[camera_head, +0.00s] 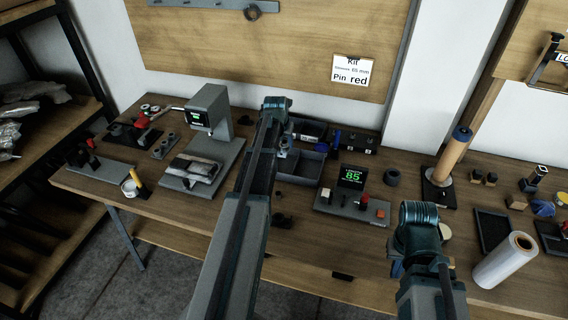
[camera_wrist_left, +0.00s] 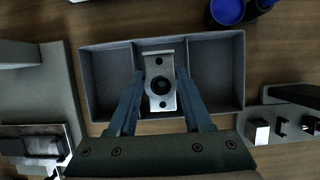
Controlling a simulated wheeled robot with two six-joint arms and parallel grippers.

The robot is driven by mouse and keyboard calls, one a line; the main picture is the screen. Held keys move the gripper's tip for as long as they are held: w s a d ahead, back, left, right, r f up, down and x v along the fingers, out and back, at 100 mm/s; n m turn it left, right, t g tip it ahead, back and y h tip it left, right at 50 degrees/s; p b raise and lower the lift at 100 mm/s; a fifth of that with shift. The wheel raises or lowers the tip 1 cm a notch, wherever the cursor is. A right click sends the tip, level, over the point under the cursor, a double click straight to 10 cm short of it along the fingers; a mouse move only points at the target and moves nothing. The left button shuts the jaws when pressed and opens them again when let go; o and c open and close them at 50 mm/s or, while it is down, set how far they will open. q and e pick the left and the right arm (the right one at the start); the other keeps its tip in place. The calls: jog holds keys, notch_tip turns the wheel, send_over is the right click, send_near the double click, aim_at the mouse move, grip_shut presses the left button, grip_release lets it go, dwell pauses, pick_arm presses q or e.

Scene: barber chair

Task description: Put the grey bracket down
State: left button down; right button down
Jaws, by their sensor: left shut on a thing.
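My left gripper (camera_wrist_left: 160,88) is shut on the grey bracket (camera_wrist_left: 160,61), a pale metal plate with a dark round hole. In the left wrist view the bracket is over the middle compartment of a dark grey three-part tray (camera_wrist_left: 240,75). I cannot tell how high it is above the tray floor. In the head view the tray (camera_head: 299,179) is partly hidden behind my left arm, and the fingers are hard to make out. My right arm's end is at the lower right of the head view; its fingers are hidden.
A grey machine with a small screen (camera_head: 209,109) stands left of the tray. A device reading 85 (camera_head: 352,177) stands to its right. Blue cylindrical things (camera_wrist_left: 227,11) lie just behind the tray. A clear roll (camera_head: 505,260) and a brown post (camera_head: 455,155) are farther right.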

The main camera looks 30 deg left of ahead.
aim_at(284, 151)
pick_arm(q)
notch_tip(284, 151, down, 4)
jog(key=b, duration=0.3)
jog(key=shift+f, duration=0.25)
jog(key=shift+f, duration=0.1)
notch_tip(284, 151, down, 4)
jog(key=b, duration=0.4)
jog(key=shift+r, duration=0.25)
jog(key=shift+f, duration=0.2)
jog(key=shift+c, duration=1.6)
grip_release()
jog(key=shift+r, duration=0.1)
jog(key=shift+r, duration=0.1)
